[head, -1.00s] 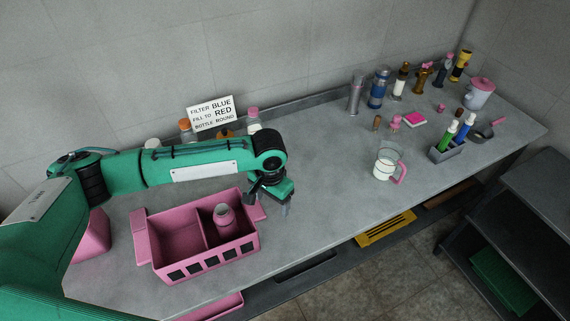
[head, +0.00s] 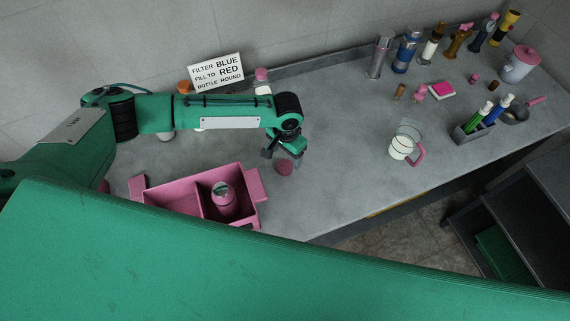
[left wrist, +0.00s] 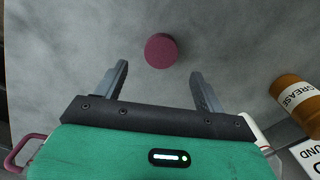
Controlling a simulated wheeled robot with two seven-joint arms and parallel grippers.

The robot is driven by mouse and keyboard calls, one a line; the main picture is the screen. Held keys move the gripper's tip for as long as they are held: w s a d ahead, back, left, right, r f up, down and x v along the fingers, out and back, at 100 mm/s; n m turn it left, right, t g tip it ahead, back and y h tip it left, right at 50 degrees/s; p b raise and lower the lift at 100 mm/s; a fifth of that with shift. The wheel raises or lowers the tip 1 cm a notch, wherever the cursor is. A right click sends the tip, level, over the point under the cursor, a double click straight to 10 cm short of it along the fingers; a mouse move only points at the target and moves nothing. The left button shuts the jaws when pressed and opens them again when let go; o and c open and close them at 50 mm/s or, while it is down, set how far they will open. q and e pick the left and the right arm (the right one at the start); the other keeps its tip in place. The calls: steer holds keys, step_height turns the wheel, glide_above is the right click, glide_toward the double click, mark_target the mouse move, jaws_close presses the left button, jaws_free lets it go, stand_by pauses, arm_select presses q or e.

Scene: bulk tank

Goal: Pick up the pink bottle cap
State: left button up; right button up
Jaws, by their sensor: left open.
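The pink bottle cap (head: 284,168) lies flat on the grey worktop, just right of the pink crate. It also shows in the left wrist view as a dark pink disc (left wrist: 161,50), centred a little beyond the fingertips. My left gripper (head: 286,157) is just above and behind the cap in the head view. Its two fingers are spread apart and empty in the left wrist view (left wrist: 158,72), apart from the cap. My right gripper is not in view.
A sign (head: 216,72) and bottles stand by the wall. A jug with a pink handle (head: 404,143) stands to the right. A grease bottle (left wrist: 296,97) is near the gripper. Worktop between cap and jug is clear.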

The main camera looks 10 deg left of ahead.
mark_target(285, 166)
arm_select(q)
steer(key=shift+f, duration=0.25)
steer(key=shift+s+f+p, duration=0.15)
steer(key=shift+f+p, duration=0.1)
steer(key=shift+p, duration=0.2)
step_height(285, 166, down, 4)
steer(key=shift+s+a+r+p, duration=0.15)
steer(key=shift+r+p, duration=0.1)
steer(key=shift+p, duration=0.4)
steer(key=shift+f, duration=0.5)
steer(key=c, duration=1.1)
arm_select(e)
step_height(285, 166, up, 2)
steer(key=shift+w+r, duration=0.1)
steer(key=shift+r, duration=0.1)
